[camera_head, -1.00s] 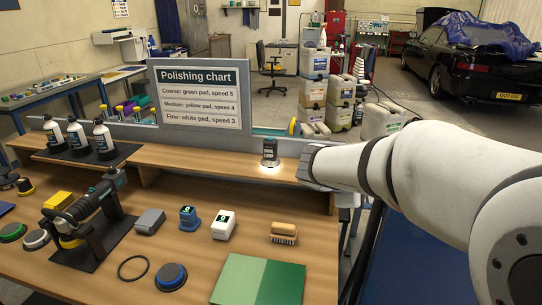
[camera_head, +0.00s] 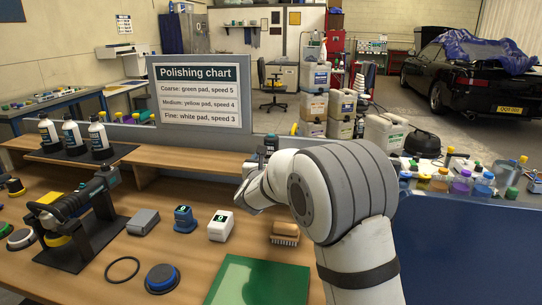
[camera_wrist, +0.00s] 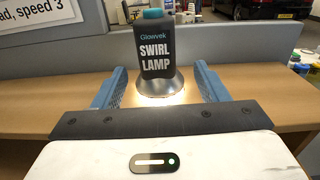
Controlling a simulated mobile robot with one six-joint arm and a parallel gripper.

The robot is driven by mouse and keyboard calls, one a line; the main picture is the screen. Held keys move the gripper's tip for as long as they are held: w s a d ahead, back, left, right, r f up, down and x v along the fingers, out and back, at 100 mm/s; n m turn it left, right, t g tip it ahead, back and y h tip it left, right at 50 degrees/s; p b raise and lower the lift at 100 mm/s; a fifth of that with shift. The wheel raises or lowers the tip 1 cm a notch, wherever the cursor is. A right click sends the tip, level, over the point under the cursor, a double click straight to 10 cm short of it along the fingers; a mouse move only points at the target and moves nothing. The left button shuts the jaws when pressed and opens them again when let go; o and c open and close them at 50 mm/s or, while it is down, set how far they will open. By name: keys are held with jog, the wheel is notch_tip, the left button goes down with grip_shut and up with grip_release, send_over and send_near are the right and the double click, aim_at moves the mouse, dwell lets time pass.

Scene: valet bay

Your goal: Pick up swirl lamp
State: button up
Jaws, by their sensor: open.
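The swirl lamp (camera_wrist: 157,52) is a dark unit with a teal top and white lettering, standing upright on a lit round base on the raised wooden shelf. In the wrist view it stands between and just beyond the two blue fingers of my gripper (camera_wrist: 162,88), which are open, with a gap on each side. In the head view only the upper part of the lamp (camera_head: 271,143) shows above my arm; my gripper is mostly hidden behind my own wrist.
The polishing chart (camera_head: 198,92) stands behind the shelf, left of the lamp. A brush (camera_head: 285,233), a white box (camera_head: 221,226), a blue device (camera_head: 186,219) and a green mat (camera_head: 258,283) are on the lower bench. Several bottles (camera_head: 460,183) stand on the right.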

aim_at(270, 154)
jog(key=w, duration=0.3)
jog(key=w+p, duration=0.1)
jog(key=w, duration=0.1)
jog(key=shift+w+d+r, duration=0.1)
jog(key=shift+w+d, duration=0.2)
jog(key=c, duration=1.2)
